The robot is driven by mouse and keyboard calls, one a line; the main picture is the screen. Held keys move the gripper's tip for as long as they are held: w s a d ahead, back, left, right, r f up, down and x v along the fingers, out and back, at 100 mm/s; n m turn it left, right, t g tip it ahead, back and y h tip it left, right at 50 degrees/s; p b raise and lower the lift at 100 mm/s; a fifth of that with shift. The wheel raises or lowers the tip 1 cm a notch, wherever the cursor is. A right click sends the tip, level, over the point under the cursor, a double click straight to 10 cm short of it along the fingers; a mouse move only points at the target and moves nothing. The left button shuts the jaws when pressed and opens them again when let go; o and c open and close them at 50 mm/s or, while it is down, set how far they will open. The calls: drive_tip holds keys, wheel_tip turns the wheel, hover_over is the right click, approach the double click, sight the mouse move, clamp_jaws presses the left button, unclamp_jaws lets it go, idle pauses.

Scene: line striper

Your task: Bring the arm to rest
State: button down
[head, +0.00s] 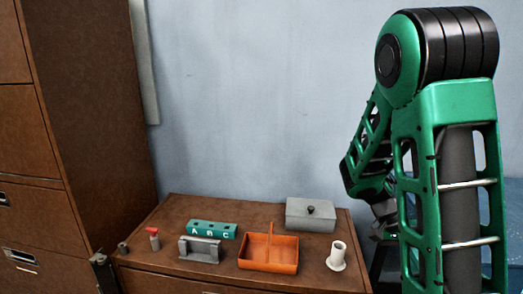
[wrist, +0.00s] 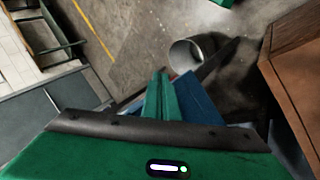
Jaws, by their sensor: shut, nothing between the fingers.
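My arm (head: 445,150), green and black, is folded at the right of the head view, beside the brown cabinet. Its lower end hangs close to the cabinet's right edge, and the gripper cannot be made out clearly there. In the wrist view my gripper (wrist: 160,80) points down toward the floor, its green fingers together with nothing held between them. It is apart from the things on the cabinet top.
The brown cabinet top (head: 180,212) holds an orange tray (head: 268,264), grey lidded box (head: 310,216), green A-B-C block (head: 212,229), grey holder (head: 199,250), white flanged tube (head: 337,256) and red-topped piece (head: 153,238). A grey cylinder (wrist: 187,54) stands on the floor.

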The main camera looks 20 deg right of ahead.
drive_tip(key=s+a+r+n+t+y, duration=0.4)
drive_tip(key=s+a+r+n+t, duration=0.2)
drive_tip(key=a, duration=0.6)
drive_tip(key=shift+s+r+n+t+y, duration=0.15)
drive_tip(key=shift+r+n+t+y, duration=0.2)
drive_tip(key=shift+r+n, duration=0.75)
drive_tip(key=shift+f, duration=0.2)
